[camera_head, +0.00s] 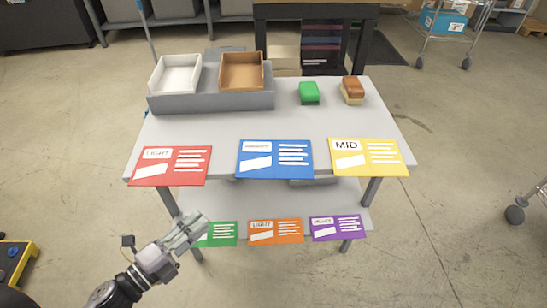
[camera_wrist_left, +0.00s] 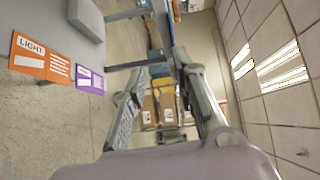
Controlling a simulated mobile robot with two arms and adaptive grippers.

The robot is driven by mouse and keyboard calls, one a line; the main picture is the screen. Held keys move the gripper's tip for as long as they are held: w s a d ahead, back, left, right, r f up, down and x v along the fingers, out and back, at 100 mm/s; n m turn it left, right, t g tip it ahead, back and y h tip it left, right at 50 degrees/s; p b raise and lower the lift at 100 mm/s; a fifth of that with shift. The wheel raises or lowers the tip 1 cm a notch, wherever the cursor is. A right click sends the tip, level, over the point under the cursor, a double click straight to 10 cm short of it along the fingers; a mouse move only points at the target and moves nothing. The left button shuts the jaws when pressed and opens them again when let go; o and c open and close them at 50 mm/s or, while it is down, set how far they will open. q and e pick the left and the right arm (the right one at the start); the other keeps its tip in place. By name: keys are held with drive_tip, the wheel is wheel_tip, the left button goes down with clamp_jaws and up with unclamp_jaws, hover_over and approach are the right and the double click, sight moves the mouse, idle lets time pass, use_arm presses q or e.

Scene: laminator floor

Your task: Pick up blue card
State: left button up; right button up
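The blue card (camera_head: 275,159) lies at the front edge of the grey table top (camera_head: 215,128), between a red card (camera_head: 170,166) and a yellow card (camera_head: 369,157). My left gripper (camera_head: 195,226) is below and to the left of the blue card, in front of the table and apart from it. In the left wrist view its two fingers (camera_wrist_left: 160,85) are spread with nothing between them. The blue card is not clearly seen in the left wrist view. My right gripper is in neither view.
A lower shelf carries green (camera_head: 220,234), orange (camera_head: 275,231) and purple (camera_head: 338,227) cards. A grey stand with a white tray (camera_head: 176,73) and a brown tray (camera_head: 241,70), a green block (camera_head: 309,93) and brown blocks (camera_head: 352,90) stand farther back. The table middle is clear.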

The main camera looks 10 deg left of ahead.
use_arm(q)
drive_tip(key=w+d+r, duration=0.1)
drive_tip(key=w+d, duration=0.1)
drive_tip(key=p, duration=0.2)
approach(256, 158)
drive_tip(key=w+d, duration=0.2)
drive_tip(key=d, duration=0.4)
drive_tip(key=shift+s+f+m, duration=0.15)
drive_tip(key=shift+s+m, duration=0.05)
drive_tip(key=shift+m, duration=0.1)
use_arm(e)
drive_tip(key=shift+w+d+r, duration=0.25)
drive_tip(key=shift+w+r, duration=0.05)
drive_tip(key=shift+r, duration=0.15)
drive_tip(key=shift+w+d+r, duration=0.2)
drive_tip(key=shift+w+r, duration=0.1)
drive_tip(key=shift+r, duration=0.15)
use_arm(q)
drive_tip(key=shift+c, duration=0.6)
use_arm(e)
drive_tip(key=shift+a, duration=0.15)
use_arm(q)
clamp_jaws()
